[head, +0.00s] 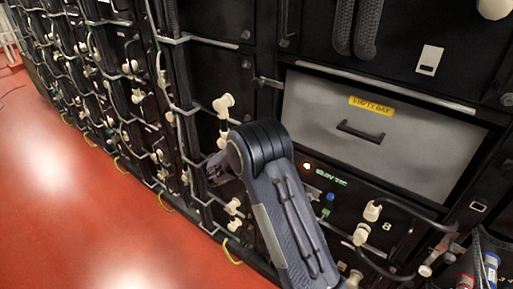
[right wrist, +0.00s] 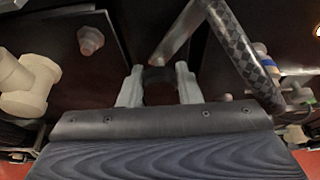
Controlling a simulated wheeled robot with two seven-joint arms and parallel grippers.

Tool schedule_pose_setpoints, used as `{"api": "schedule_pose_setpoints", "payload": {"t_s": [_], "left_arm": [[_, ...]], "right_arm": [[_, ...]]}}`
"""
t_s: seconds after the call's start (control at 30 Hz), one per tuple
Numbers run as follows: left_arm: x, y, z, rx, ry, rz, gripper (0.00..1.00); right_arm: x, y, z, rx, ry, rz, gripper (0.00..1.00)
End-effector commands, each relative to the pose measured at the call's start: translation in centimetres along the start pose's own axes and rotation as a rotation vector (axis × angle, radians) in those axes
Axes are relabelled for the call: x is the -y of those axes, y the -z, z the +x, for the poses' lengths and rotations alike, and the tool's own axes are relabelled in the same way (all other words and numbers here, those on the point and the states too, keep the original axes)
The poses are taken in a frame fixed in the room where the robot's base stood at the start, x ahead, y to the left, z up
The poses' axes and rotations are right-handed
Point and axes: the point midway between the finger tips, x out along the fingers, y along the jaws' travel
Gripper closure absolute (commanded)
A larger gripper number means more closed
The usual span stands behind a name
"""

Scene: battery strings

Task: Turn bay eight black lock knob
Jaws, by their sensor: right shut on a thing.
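In the right wrist view, my right gripper (right wrist: 159,70) has its two pale fingers on either side of a dark, round knob-like part (right wrist: 158,88), closed on it. The part looks black, matching the black lock knob, but shadow hides its detail and how far it is turned. In the head view my right arm rises from the bottom centre and bends left at the cabinet; its fingers and the knob cannot be made out there. The bay panel marked 8 (head: 387,226) is right of the arm. My left gripper is not in view.
Cream connectors (head: 373,211) and cables jut from the black racks. A grey drawer (head: 370,165) with a yellow label is above the bay panel. In the wrist view, a cream fitting (right wrist: 25,85) and a patterned bar (right wrist: 240,50) flank my gripper. Red floor (head: 70,190) is clear at left.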

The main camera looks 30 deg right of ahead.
Motion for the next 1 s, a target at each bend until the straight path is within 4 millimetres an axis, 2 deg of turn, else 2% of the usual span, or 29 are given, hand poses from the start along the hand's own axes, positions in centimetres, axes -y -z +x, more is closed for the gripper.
{"api": "schedule_pose_setpoints", "payload": {"t_s": [0.03,0.3,0.6,1.0], "left_arm": [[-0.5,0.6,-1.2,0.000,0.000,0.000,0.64],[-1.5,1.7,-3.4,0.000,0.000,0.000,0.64],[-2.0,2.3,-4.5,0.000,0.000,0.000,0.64],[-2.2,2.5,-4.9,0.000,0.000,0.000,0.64]], "right_arm": [[-0.1,-0.5,-0.3,0.000,0.017,-0.043,0.92],[-0.1,-0.3,-0.2,0.001,0.110,-0.268,0.92],[-0.1,-0.1,-0.1,0.000,0.187,-0.452,0.92],[0.0,0.0,0.0,0.000,0.226,-0.549,0.92]]}}
